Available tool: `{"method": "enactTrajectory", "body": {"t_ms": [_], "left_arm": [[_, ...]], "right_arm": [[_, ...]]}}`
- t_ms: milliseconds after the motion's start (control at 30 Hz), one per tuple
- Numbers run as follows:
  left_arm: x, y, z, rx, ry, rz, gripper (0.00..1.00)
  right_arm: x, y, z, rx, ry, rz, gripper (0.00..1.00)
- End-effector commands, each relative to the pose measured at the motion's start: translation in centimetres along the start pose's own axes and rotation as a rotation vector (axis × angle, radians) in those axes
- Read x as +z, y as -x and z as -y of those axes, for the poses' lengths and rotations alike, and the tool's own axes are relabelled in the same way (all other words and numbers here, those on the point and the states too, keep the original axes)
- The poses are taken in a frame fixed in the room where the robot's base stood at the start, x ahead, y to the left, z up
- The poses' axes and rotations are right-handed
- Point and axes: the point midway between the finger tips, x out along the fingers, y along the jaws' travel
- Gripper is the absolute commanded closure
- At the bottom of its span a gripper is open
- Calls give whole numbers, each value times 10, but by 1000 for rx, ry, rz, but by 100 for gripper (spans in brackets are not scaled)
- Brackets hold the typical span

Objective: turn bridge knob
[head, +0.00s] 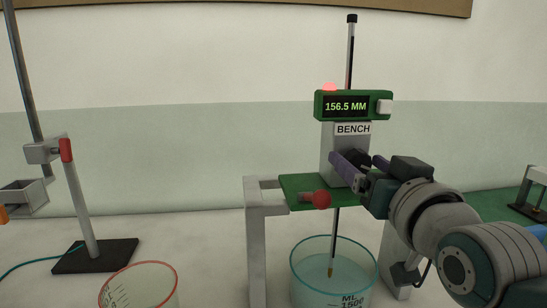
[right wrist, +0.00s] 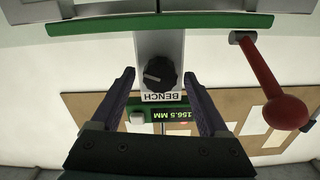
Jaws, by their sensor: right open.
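The bridge knob (right wrist: 164,76) is black and ribbed with a light pointer mark, on the grey post labelled BENCH (head: 332,143). In the head view the knob is largely hidden by my gripper. My right gripper (head: 358,158) is open in front of the post. In the right wrist view its two purple fingers (right wrist: 160,82) stand left and right of the knob, with gaps on both sides. The green display box (head: 318,107) on top of the post reads 156.5 MM, with a red lamp lit above it.
A red-balled lever (head: 321,199) sticks out from the green bridge plate (head: 298,183). A glass beaker of liquid (head: 300,270) stands below, with the rod reaching into it. A red-rimmed beaker (head: 140,285) and a clamp stand (head: 95,257) are at left.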

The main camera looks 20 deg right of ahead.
Motion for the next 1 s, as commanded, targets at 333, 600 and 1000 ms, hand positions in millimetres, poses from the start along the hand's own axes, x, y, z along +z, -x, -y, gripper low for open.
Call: {"method": "enactTrajectory", "body": {"t_ms": [333, 600, 1000], "left_arm": [[0, 0, 0, 0, 0, 0, 22], [0, 0, 0, 0, 0, 0, 22], [0, 0, 0, 0, 0, 0, 22]], "right_arm": [[0, -2, 0, 0, 0, 0, 29], [0, -2, 0, 0, 0, 1, 59], [0, -2, 0, 0, 0, 1, 100]]}}
